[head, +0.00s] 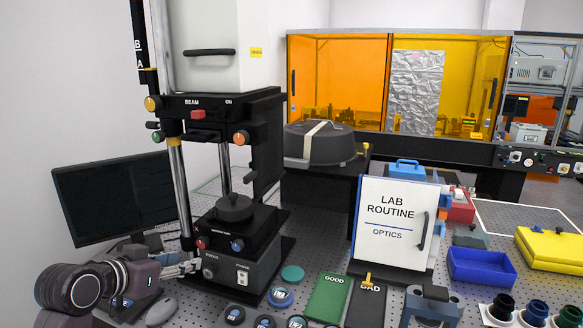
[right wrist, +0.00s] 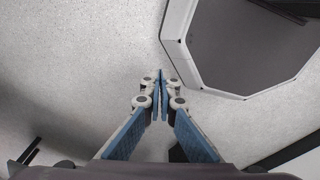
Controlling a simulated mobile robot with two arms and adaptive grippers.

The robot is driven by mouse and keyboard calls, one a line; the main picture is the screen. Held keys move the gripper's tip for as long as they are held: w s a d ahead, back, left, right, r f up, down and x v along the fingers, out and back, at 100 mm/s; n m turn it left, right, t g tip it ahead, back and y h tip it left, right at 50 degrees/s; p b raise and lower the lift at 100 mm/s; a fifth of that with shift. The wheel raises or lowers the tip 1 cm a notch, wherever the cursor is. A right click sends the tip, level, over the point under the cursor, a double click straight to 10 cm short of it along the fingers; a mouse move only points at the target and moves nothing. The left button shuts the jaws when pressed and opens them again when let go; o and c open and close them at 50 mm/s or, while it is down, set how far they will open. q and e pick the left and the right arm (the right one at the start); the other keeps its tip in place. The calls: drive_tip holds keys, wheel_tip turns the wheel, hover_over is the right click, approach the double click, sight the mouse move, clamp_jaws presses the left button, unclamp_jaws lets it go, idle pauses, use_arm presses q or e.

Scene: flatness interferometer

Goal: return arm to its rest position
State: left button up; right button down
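My left arm comes in from the lower left in the head view. Its gripper (head: 188,268) is at the left side of the interferometer's black base (head: 245,268), beside its small knobs. The fingers look close together, but whether they are open, shut or touching a knob is too small to tell. The interferometer (head: 222,115) stands upright with a dark round piece (head: 234,207) on its stage. My right gripper (right wrist: 160,78) shows only in the right wrist view. Its blue-padded fingers meet at the tips with nothing visible between them.
A monitor (head: 115,195) stands behind my left arm, and a grey mouse (head: 161,311) lies close by. To the right are a green GOOD mat (head: 328,298), a LAB ROUTINE board (head: 392,225) and a blue bin (head: 481,267). Several round pieces crowd the front edge.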

use_arm(q)
drive_tip(key=s+d+f+g+y, duration=0.2)
drive_tip(key=s+d+f+g, duration=0.15)
drive_tip(key=s+f, duration=1.55)
drive_tip(key=s+d+f+n+g+y, duration=0.1)
drive_tip(key=s+f+g, duration=0.1)
drive_tip(key=s+f, duration=0.5)
drive_tip(key=s+f+n+g+y, duration=0.1)
drive_tip(key=s+f+g, duration=0.15)
drive_tip(key=s, duration=0.95)
wheel_tip(320, 180, down, 28)
drive_tip(key=s+r+g+b, duration=0.1)
drive_tip(key=s+g+b, duration=0.1)
drive_tip(key=s+a+f+b, duration=0.2)
drive_tip(key=s+a+f, duration=0.1)
drive_tip(key=s+f, duration=1.4)
wheel_tip(320, 180, down, 3)
drive_tip(key=shift+r+m+g, duration=0.15)
drive_tip(key=shift+m+g, duration=0.15)
drive_tip(key=shift+g, duration=0.1)
use_arm(e)
drive_tip(key=f, duration=0.4)
drive_tip(key=shift+s+d+f, duration=0.1)
drive_tip(key=shift+s+f, duration=0.15)
drive_tip(key=shift+s, duration=0.05)
